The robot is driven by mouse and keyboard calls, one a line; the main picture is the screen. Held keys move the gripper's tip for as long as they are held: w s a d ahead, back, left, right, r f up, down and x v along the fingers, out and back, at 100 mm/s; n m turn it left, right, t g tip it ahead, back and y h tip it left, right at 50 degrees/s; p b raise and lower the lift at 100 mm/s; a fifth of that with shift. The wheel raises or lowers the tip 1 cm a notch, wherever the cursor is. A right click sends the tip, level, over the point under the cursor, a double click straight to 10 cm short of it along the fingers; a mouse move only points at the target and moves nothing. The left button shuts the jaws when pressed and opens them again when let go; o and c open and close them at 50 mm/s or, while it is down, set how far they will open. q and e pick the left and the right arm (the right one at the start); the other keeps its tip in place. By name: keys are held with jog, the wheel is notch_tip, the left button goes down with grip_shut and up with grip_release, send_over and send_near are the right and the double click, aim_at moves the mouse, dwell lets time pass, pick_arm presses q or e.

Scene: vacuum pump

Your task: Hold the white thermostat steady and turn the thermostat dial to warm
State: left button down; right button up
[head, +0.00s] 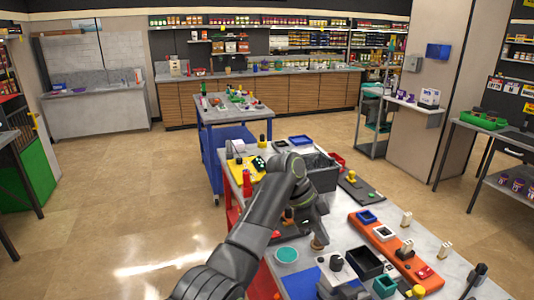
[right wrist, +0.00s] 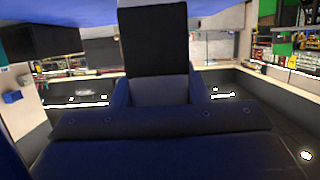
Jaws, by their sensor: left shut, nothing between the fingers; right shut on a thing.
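My left arm reaches in from the bottom left in the head view and bends down over the near table. My left gripper (head: 318,232) is shut and empty, low over the table beside a blue mat. My right gripper (head: 342,290) shows only in part at the bottom edge, lower than the left. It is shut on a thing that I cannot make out. A white square piece (head: 383,232) sits on an orange board. A dark blue body with a black block (right wrist: 157,40) fills the right wrist view.
The near table holds a teal round dish (head: 287,255), a blue mat (head: 301,284), a black open box (head: 364,263), the long orange board (head: 402,250) and a dark grey bin (head: 320,172). A red bottle (head: 247,183) stands at its left edge. The floor left is clear.

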jog(key=o, duration=1.2)
jog(key=shift+s, duration=0.1)
